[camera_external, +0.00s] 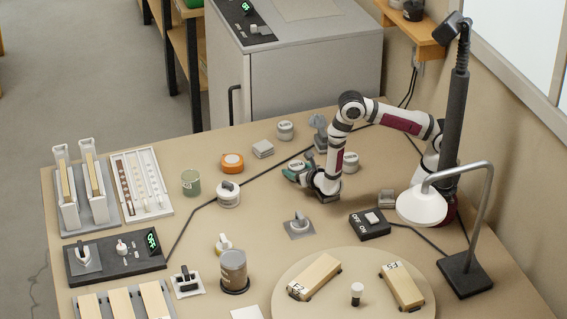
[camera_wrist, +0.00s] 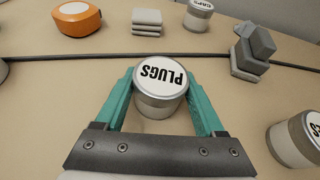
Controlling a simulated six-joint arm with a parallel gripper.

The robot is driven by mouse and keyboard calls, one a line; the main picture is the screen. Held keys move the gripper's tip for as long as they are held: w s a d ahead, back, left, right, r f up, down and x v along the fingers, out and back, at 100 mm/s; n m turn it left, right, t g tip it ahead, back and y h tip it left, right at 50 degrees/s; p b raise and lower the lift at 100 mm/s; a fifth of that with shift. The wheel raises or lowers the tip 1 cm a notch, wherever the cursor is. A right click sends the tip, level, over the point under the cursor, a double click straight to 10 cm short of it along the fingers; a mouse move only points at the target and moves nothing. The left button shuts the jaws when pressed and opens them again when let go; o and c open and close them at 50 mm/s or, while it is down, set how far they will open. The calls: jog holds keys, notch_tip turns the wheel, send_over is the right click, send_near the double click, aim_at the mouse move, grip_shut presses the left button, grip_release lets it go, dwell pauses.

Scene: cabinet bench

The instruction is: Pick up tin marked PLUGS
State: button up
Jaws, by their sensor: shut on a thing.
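The tin marked PLUGS (camera_wrist: 160,88) is a round metal tin with a white lid and black lettering. In the wrist view it stands between the two teal fingers of my gripper (camera_wrist: 160,78), which is shut on its sides. In the external view my gripper (camera_external: 299,172) is low over the middle of the bench, with the arm reaching down from the right. There the tin is mostly hidden by the fingers and wrist. I cannot tell whether its base touches the bench.
A further tin (camera_wrist: 199,14), a grey stack (camera_wrist: 147,20) and an orange round object (camera_wrist: 77,19) lie beyond a dark cable (camera_wrist: 100,57). A lamp (camera_external: 422,207) stands at the right.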

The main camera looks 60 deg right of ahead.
jog(key=c, duration=0.4)
jog(key=shift+r, duration=0.1)
